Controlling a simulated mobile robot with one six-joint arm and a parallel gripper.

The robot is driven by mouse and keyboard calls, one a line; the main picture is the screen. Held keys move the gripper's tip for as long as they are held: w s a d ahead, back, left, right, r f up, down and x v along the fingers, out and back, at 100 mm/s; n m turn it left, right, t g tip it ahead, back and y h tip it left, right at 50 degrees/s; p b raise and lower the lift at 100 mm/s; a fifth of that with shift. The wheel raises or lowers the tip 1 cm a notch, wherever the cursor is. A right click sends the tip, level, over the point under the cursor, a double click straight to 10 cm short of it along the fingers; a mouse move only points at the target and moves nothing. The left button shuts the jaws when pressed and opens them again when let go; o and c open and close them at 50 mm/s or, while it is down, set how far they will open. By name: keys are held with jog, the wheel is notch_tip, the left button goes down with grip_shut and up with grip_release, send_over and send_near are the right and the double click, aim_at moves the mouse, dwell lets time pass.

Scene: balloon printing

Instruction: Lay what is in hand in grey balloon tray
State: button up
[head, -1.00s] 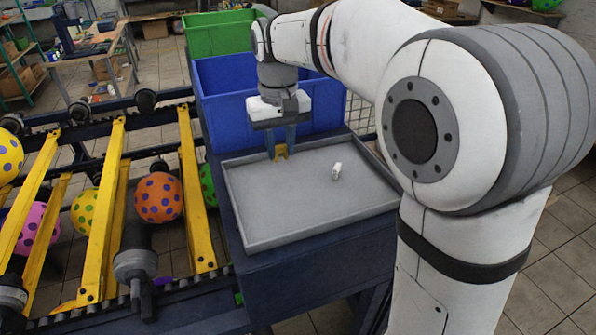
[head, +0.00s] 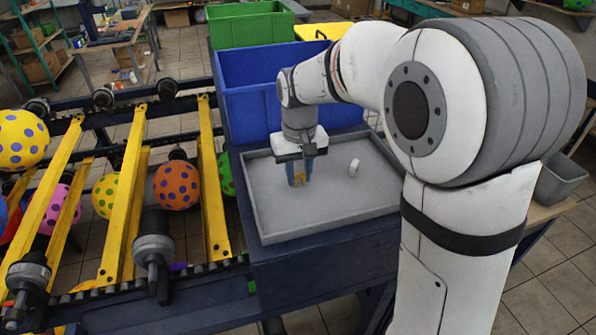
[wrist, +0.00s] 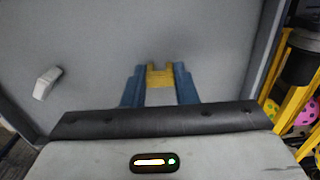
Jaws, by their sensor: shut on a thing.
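The grey tray (head: 262,215) is a shallow, rimmed tray on a dark blue stand in the middle of the head view. My gripper (head: 299,180) points down over the left-middle part of the tray, with its blue fingers shut on a small yellow piece (head: 300,179). In the wrist view the yellow piece (wrist: 160,76) sits between the two fingertips (wrist: 160,84), with the grey tray floor (wrist: 100,45) behind it. The piece is low over the floor; whether it touches is unclear. The fingers partly hide it.
A small white object (head: 354,167) lies in the tray, right of my gripper; it also shows in the wrist view (wrist: 46,83). A blue bin (head: 262,105) and a green bin (head: 250,27) stand behind. Dotted balloons (head: 176,185) and yellow rails lie left. The tray front is clear.

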aim_at(299, 174)
jog(key=o, duration=0.9)
notch_tip(299, 174, up, 12)
jog(key=s+d+f+m+t, duration=0.1)
jog(key=s+d+f, duration=0.2)
jog(key=s, duration=0.3)
jog(key=s+d+f+m+t, duration=0.1)
jog(key=s+d+f, duration=0.2)
jog(key=s+d, duration=0.3)
jog(key=s+d+f+m+t, duration=0.1)
jog(key=s+d+f, duration=0.2)
jog(key=s, duration=0.4)
jog(key=shift+s+d+f+b, duration=0.2)
jog(key=shift+d, duration=0.25)
jog(key=shift+s+d+f+b, duration=0.15)
jog(key=shift+s+d, duration=0.05)
jog(key=shift+d, duration=0.25)
